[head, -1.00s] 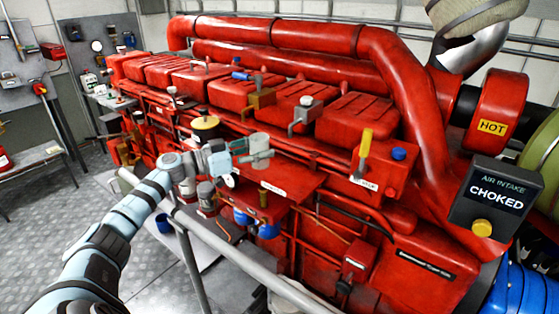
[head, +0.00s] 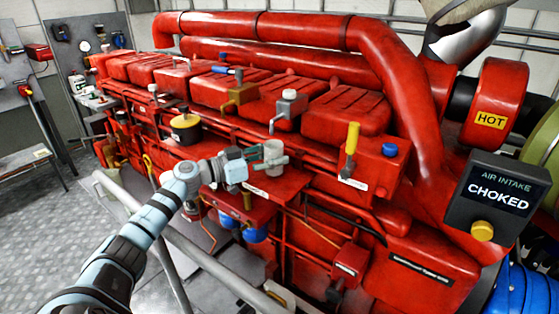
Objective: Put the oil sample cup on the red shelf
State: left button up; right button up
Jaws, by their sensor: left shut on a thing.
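The oil sample cup (head: 273,151) is a small pale grey cup, upright, in the head view near the middle. My left gripper (head: 270,162) is shut on it, with the fingers around its side. The red shelf (head: 290,186) is a flat red ledge on the engine's near side, with a white label on its left part. The cup is over the shelf's back part in the picture. I cannot tell whether its base touches the shelf. My right gripper is not in view.
A grey rail (head: 210,262) runs in front of the engine, below my left arm. A yellow-handled lever (head: 351,145) stands right of the shelf. A black-topped yellow cap (head: 186,127) is to the left. Blue filters (head: 255,234) hang under the shelf.

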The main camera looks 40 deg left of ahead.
pick_arm(q)
jog(key=shift+d+f, duration=0.2)
jog(key=shift+f, duration=0.3)
jog(key=shift+s+r, duration=0.15)
jog(key=shift+s, duration=0.05)
jog(key=shift+s+a, duration=0.1)
jog(key=shift+a, duration=0.2)
jog(key=o, duration=1)
jog(key=shift+d, duration=0.1)
jog(key=shift+o, duration=0.2)
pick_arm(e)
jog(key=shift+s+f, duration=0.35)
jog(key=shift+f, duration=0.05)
